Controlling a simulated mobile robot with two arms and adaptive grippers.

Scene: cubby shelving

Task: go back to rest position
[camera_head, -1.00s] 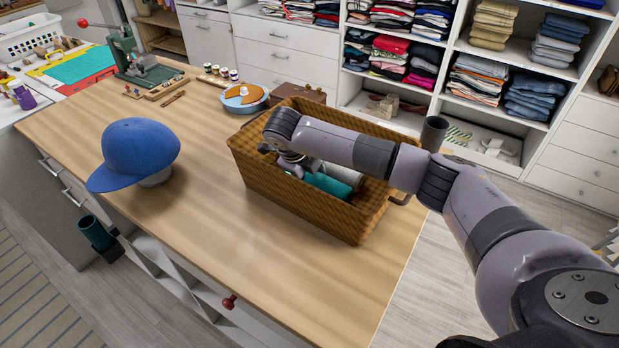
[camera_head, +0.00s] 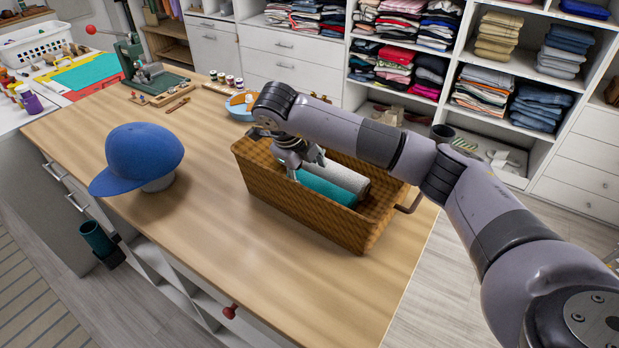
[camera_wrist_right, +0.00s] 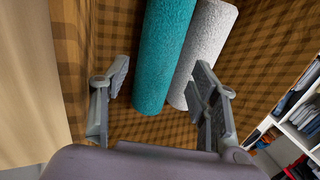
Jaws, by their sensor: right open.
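My right gripper (camera_head: 304,164) is over the left part of the brown woven basket (camera_head: 305,213) on the wooden table. In the right wrist view my right gripper (camera_wrist_right: 160,95) is open, its two fingers apart with nothing held. A teal roll (camera_head: 326,187) and a light grey roll (camera_head: 345,177) lie side by side in the basket. In the wrist view the ends of the teal roll (camera_wrist_right: 160,60) and the grey roll (camera_wrist_right: 205,50) show beyond the fingers. My left gripper is not in view.
A blue cap (camera_head: 140,158) on a stand is at the table's left. A green press (camera_head: 140,68), small jars (camera_head: 226,78) and a blue round dish (camera_head: 240,106) are toward the back. Shelves of folded clothes (camera_head: 480,90) stand behind. The front table is clear.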

